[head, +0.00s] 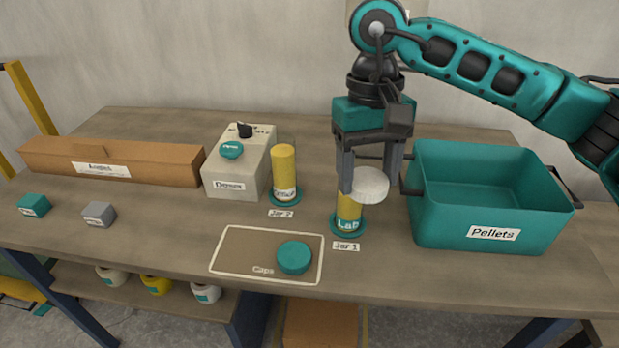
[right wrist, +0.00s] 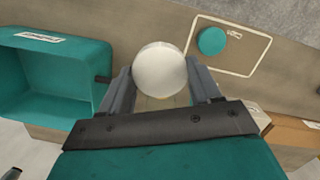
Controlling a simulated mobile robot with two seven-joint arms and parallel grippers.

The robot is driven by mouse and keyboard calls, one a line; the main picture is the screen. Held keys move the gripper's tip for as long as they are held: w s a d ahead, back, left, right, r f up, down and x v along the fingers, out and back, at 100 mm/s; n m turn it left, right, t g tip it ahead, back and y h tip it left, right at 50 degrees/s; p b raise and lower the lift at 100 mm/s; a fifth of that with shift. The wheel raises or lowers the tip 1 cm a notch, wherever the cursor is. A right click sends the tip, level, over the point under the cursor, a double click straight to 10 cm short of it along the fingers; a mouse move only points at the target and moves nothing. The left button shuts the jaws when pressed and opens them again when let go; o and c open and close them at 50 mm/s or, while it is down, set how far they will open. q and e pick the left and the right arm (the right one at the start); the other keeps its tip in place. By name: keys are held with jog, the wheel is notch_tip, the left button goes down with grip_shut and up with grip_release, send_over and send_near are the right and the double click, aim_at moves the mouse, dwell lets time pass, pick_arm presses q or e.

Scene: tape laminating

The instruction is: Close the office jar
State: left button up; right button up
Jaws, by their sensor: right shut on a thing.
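My right gripper (head: 372,178) is shut on a round white cap (head: 371,186) and holds it in front of or above the upper part of Jar 1. The cap also shows between the fingers in the right wrist view (right wrist: 160,68). Jar 1 (head: 349,210) is yellow, reads "Lab" and stands upright on a teal disc; the cap and fingers hide its top. Jar 2 (head: 284,163) is a yellow upright jar to its left, with no separate cap seen on it; its label is too small to read. My left gripper is not in view.
A teal cap (head: 294,258) lies in the outlined "Caps" area (head: 236,257). A teal "Pellets" bin (head: 489,209) stands close to the right of my gripper. A pale box (head: 230,181) with a knob and a teal button, a long carton (head: 60,160) and two small blocks are left.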

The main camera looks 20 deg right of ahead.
jog(key=shift+s+d, duration=0.2)
jog(key=shift+d, duration=0.3)
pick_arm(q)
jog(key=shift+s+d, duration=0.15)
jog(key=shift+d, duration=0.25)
pick_arm(e)
jog(key=shift+a, duration=0.1)
